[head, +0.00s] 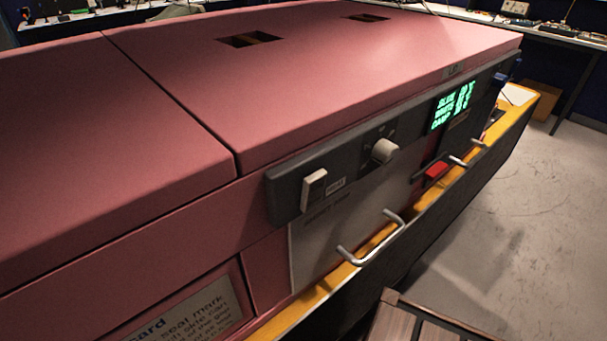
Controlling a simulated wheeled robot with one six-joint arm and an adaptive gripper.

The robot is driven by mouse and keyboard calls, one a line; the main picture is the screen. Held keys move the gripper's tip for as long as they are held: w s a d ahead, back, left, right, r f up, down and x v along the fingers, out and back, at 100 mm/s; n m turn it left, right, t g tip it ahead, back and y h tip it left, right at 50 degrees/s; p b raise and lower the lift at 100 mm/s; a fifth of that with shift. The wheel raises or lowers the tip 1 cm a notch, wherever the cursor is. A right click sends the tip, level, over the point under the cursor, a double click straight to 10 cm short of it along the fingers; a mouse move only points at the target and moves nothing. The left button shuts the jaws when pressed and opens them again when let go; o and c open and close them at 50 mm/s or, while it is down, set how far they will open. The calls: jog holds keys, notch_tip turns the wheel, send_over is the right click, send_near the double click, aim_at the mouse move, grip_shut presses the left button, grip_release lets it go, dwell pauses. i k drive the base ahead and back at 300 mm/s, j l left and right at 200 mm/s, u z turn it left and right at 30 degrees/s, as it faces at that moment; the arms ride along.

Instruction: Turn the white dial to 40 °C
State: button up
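The white dial (384,151) is a round knob on the dark grey control panel (290,193) on the front of the pink enclosure. Small marks show around it, but its scale and pointer setting are too small to read. A green lit display (453,105) is to the right of the dial on the same panel. Its text is slanted and only partly legible. A white rocker switch (314,190) with a small label sits at the panel's left end. My gripper is not in view.
Below the panel are a grey door with a metal handle (371,239), a red block (436,172) and another handle (469,155). A yellow ledge (306,304) runs along the front. A slatted wooden surface (420,325) is at the bottom. Open floor (510,220) lies at right.

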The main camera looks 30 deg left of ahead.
aim_at(386, 153)
jog(key=k+j, duration=0.25)
jog(key=k, duration=0.25)
jog(key=k+j+u, duration=0.15)
jog(key=k, duration=0.4)
jog(key=k+j, duration=0.4)
jog(key=k+u, duration=0.15)
jog(key=k, duration=0.5)
